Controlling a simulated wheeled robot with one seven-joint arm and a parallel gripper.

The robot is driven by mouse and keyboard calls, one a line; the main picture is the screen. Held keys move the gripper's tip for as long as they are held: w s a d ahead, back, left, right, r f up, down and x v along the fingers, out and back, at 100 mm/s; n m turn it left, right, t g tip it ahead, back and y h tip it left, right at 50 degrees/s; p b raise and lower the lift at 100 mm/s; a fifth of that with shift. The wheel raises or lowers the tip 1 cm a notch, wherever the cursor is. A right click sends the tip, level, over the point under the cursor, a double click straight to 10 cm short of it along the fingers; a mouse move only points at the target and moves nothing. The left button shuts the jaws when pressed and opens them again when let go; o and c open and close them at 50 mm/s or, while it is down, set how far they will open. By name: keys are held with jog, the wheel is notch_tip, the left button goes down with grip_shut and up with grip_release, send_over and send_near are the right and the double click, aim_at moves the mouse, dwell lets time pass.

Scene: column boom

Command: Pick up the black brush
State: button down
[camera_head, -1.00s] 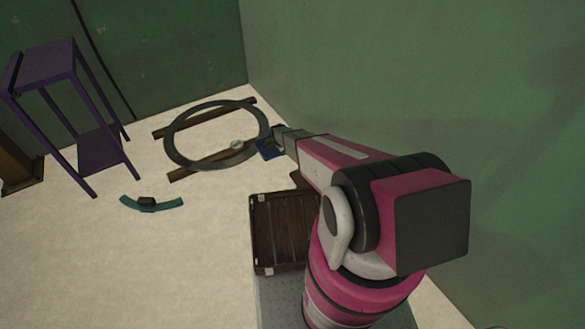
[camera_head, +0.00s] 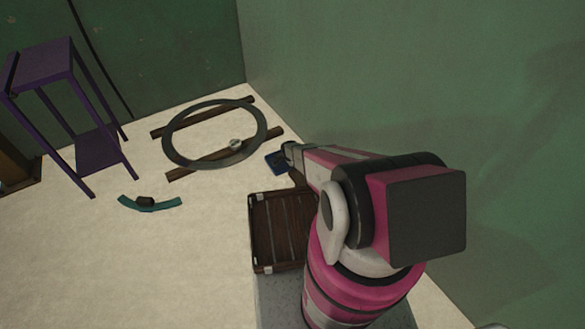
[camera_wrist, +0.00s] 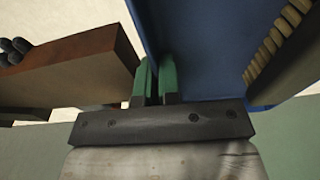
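My gripper (camera_head: 286,151) is low in front of my arm, over the floor near the right wall. In the wrist view its two green fingers (camera_wrist: 157,80) are close together, with the edge of a blue piece (camera_wrist: 198,45) between them. This blue piece has a row of tan tufts or beads on its right side. It also shows as a small blue patch (camera_head: 276,161) beside the gripper. I cannot make out a black brush for certain. A small dark object (camera_head: 146,201) sits on a teal curved strip (camera_head: 170,203), too small to identify.
A grey ring (camera_head: 169,150) lies over two brown planks (camera_head: 160,131). A dark slatted crate (camera_head: 252,235) stands close to my arm. A purple stand (camera_head: 70,105) is at the left. A brown block (camera_wrist: 85,65) is beside the fingers. Floor at the left front is clear.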

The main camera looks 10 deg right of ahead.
jog(key=shift+f, duration=0.1)
jog(key=c, duration=1.7)
grip_release()
jog(key=shift+f, duration=0.1)
jog(key=o, duration=0.4)
